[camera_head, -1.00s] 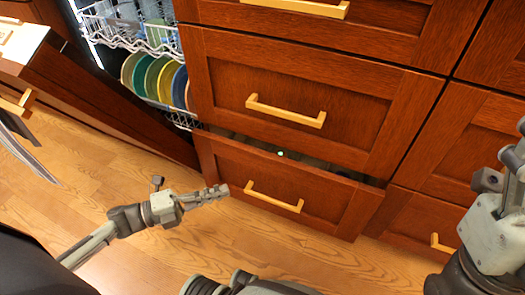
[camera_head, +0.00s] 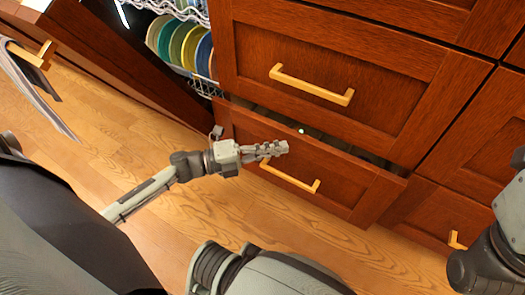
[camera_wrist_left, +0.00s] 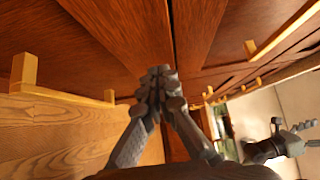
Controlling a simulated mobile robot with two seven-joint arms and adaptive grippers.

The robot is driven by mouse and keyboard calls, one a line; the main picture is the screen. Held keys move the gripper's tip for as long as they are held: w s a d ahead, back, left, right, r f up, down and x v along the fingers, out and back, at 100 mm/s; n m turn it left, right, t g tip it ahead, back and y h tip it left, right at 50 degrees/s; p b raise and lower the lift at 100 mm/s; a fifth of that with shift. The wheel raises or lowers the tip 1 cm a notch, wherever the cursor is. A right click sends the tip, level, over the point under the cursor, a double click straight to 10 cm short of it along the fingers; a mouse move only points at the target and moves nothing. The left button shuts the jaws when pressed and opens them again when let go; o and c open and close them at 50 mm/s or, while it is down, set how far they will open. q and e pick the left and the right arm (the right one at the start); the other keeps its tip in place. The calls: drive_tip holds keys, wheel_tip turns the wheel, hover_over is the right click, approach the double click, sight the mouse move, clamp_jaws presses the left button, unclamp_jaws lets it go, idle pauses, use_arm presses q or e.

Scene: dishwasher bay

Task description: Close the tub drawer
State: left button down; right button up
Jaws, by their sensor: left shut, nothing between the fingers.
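The tub drawer (camera_head: 335,190) is the low wooden drawer in the head view. It stands partly pulled out, with a dark gap and unclear contents (camera_head: 345,148) behind its front. Its pale bar handle (camera_head: 308,187) is on the front face. My left gripper (camera_head: 283,148) is shut and empty, with its fingertips in front of the drawer's upper left part, above the handle's left end. I cannot tell whether they touch it. The shut fingers also show in the left wrist view (camera_wrist_left: 158,82), close to wood panels. My right wrist (camera_head: 508,205) is at the right edge, its fingers cut off.
A closed drawer (camera_head: 350,65) with a handle is above. A dishwasher with racked plates (camera_head: 180,45) stands open at the upper left, its lowered door (camera_head: 130,75) beside the drawer. Another low front (camera_head: 440,215) is to the right. The wood floor (camera_head: 250,215) in front is clear.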

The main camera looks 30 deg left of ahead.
sight(288, 131)
use_arm(q)
drive_tip(key=shift+w, duration=0.65)
drive_tip(key=w+b, duration=0.1)
drive_tip(key=w, duration=0.3)
drive_tip(key=shift+w, duration=0.35)
drive_tip(key=shift+w+r, duration=0.1)
drive_tip(key=shift+w, duration=0.15)
